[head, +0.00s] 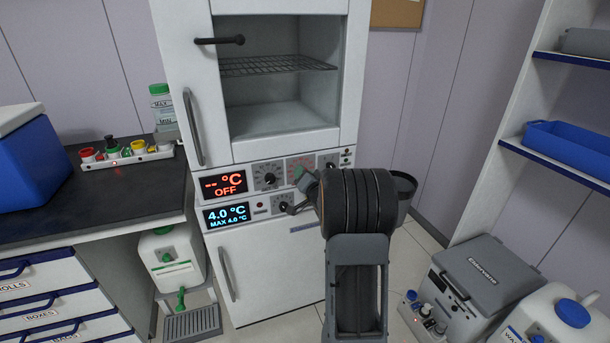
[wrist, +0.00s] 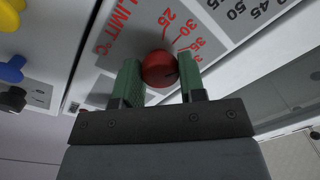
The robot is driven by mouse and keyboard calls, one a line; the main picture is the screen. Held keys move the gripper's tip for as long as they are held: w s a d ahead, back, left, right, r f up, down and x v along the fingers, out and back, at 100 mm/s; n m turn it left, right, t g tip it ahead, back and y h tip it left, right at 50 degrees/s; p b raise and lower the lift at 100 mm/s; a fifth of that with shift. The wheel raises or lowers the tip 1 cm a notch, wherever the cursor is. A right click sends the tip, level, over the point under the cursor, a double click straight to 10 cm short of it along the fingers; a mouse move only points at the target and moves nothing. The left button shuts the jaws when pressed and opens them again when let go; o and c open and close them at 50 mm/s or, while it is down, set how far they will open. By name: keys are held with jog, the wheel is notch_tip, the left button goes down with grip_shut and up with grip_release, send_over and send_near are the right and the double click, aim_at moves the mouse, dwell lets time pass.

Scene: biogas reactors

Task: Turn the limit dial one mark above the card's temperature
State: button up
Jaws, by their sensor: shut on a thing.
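The limit dial is a round red knob (wrist: 160,68) on the incubator's control panel, seen in the wrist view. Red marks 25, 30 and 35 show around it, beside the words LIMIT °C. My gripper (wrist: 162,82) has its green fingers on both sides of the knob and is shut on it. The knob's pointer is too small to read. In the head view my gripper (head: 306,180) reaches the panel, and my arm hides the red knob. The card with the temperature cannot be made out.
A red display (head: 224,186) reads "-- °C OFF". A blue display (head: 227,216) below reads 4.0 °C, MAX 4.0 °C. A grey-marked dial (head: 268,179) sits left of my gripper. The upper chamber (head: 280,115) with its wire shelf is empty. A grey cooler (head: 484,275) stands on the floor at right.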

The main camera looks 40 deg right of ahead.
dwell(0.4)
jog(key=o, duration=0.9)
jog(key=shift+s, duration=0.1)
jog(key=v, duration=1.3)
jog(key=shift+s+a, duration=0.1)
jog(key=shift+s, duration=0.2)
